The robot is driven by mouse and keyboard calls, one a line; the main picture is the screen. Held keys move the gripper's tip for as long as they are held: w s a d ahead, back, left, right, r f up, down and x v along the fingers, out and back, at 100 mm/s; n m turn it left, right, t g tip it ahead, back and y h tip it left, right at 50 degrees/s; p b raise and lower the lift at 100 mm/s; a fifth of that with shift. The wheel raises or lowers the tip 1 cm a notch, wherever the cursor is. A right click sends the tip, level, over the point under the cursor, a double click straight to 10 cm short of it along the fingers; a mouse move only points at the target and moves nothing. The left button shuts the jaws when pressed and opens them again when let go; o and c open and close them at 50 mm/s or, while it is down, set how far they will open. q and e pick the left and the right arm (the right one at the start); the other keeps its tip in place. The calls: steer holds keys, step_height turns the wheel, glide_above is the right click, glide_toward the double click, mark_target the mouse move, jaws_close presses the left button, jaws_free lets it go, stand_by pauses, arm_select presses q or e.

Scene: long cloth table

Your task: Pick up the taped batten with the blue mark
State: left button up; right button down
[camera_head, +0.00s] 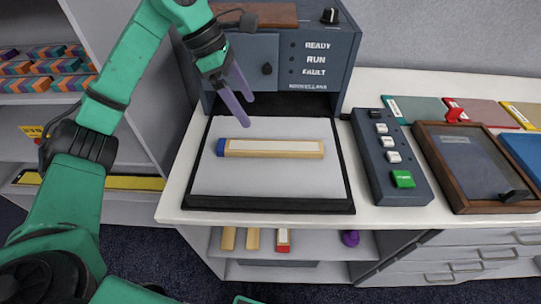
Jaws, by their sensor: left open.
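The taped batten (272,148) is a tan bar with a pale strip along its top and a blue mark at its left end. It lies flat and level on the white surface of a black-rimmed tray (256,202) in the head view. My left gripper (243,108) has purple fingers, is open and empty, and hangs above and behind the batten's left part, apart from it. My right gripper is not in view.
A grey machine (315,62) labelled READY, RUN, FAULT stands behind the tray. A button panel (388,185) and wooden-framed case (475,165) are to the right. A shelf below holds several battens, one red-marked (283,243), and a purple object (350,238).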

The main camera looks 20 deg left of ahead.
mark_target(270, 146)
arm_select(q)
steer(key=p+x, duration=0.2)
steer(key=x, duration=1)
steer(key=shift+d+f, duration=0.2)
steer(key=shift+f, duration=0.05)
jaws_close()
steer(key=shift+r, duration=0.1)
